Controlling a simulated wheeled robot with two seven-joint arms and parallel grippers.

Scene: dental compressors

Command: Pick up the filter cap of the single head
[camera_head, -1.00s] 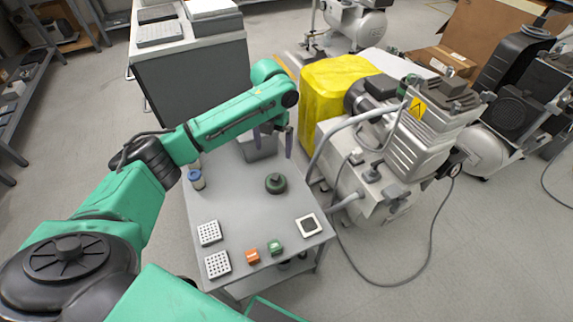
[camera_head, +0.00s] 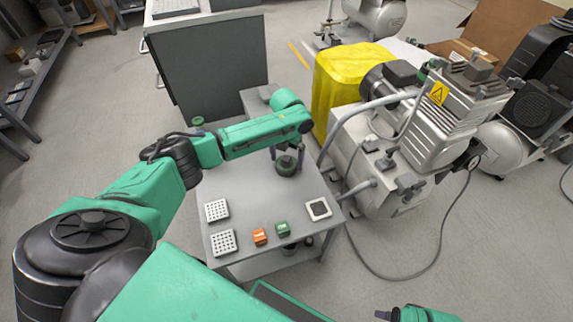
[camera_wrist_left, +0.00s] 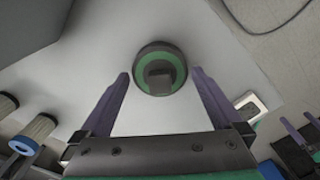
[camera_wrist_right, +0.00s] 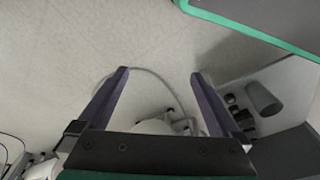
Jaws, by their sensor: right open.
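The filter cap (camera_head: 287,168) is a dark green round cap with a raised dark block on top. It sits on the grey table beside the single-head compressor (camera_head: 428,143). In the left wrist view the cap (camera_wrist_left: 160,70) shows from above as a green ring around the block. My left gripper (camera_head: 287,154) is over the cap; its fingers are apart, one on each side in the wrist view. I cannot tell how high the fingertips are or whether they touch it. My right gripper (camera_wrist_right: 160,75) is open and empty, away from the table; part of it shows at the head view's bottom.
Cylindrical filters (camera_wrist_left: 38,128) show in the left wrist view. A yellow cover (camera_head: 343,85) stands behind.

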